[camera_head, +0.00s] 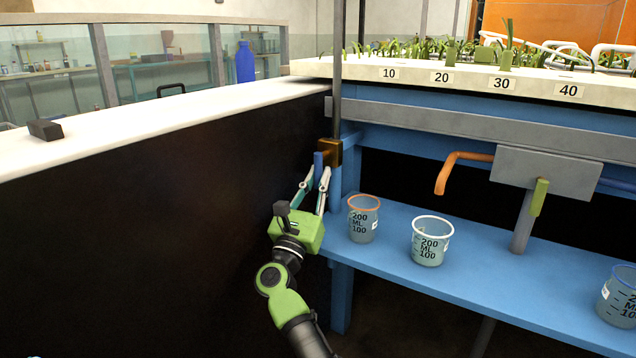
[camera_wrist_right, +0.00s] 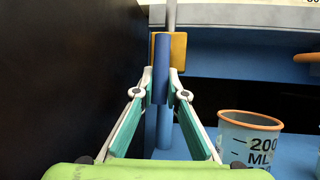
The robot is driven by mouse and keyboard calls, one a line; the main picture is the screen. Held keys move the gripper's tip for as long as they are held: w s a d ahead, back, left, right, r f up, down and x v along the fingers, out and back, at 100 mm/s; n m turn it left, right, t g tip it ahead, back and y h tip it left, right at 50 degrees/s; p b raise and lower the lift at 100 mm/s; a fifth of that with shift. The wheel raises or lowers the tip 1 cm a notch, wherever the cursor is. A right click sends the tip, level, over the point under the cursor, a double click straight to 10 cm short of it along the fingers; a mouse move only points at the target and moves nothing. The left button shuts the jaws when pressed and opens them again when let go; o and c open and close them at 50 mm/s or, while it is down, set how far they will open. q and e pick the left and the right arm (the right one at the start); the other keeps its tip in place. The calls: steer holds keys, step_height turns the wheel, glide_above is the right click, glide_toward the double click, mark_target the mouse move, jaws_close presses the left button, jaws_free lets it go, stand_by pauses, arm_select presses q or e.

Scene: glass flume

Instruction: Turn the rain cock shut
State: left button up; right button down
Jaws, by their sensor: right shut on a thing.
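The rain cock has a brass-coloured body (camera_head: 330,150) on a thin vertical grey pipe (camera_head: 337,70), at the corner of the blue stand. Its short blue handle (camera_head: 318,160) stands upright in front of the body. My right gripper (camera_head: 318,178) reaches up from below, its two fingers closed on either side of the handle. In the right wrist view the blue handle (camera_wrist_right: 161,55) rises between the fingertips (camera_wrist_right: 161,82), and the brass body (camera_wrist_right: 179,50) shows behind. My left gripper is in neither view.
A dark wall with a white top (camera_head: 130,110) runs close at the left. A cup with an orange rim (camera_head: 363,222) stands just right of my gripper on the blue shelf (camera_head: 480,275), with a white-rimmed cup (camera_head: 430,245) beyond. A green handle (camera_head: 540,197) hangs further right.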

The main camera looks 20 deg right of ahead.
stand_by(0.3)
steer(key=c, duration=2)
jaws_free()
